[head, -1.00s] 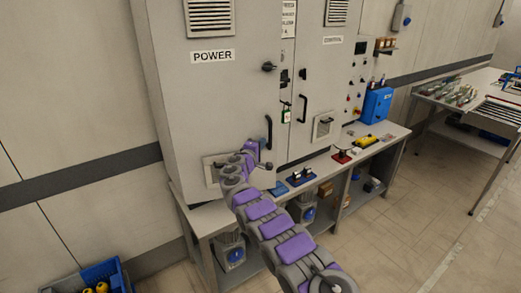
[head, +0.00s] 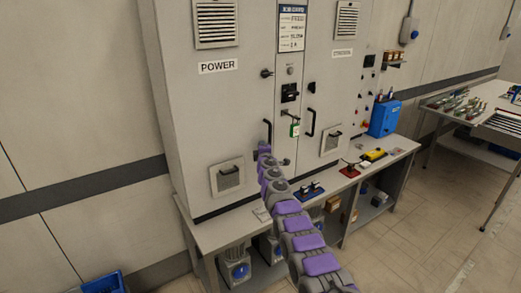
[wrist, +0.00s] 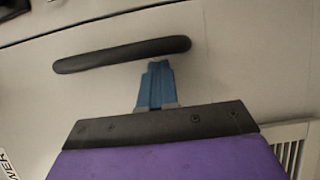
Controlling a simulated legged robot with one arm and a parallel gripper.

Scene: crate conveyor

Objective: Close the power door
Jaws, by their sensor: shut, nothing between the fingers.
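The grey power door (head: 215,120) is on the left of the cabinet, with a POWER label, a vent and a black bar handle (head: 267,132). It looks flush, or nearly so, with the cabinet front; a small gap cannot be ruled out. My gripper (head: 265,148) is at the door's right side, just below the handle, its fingers hard to make out there. In the wrist view, my gripper's blue fingers (wrist: 158,70) are together and empty, pointing at the door face beside the black handle (wrist: 122,55). I cannot tell whether they touch the door.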

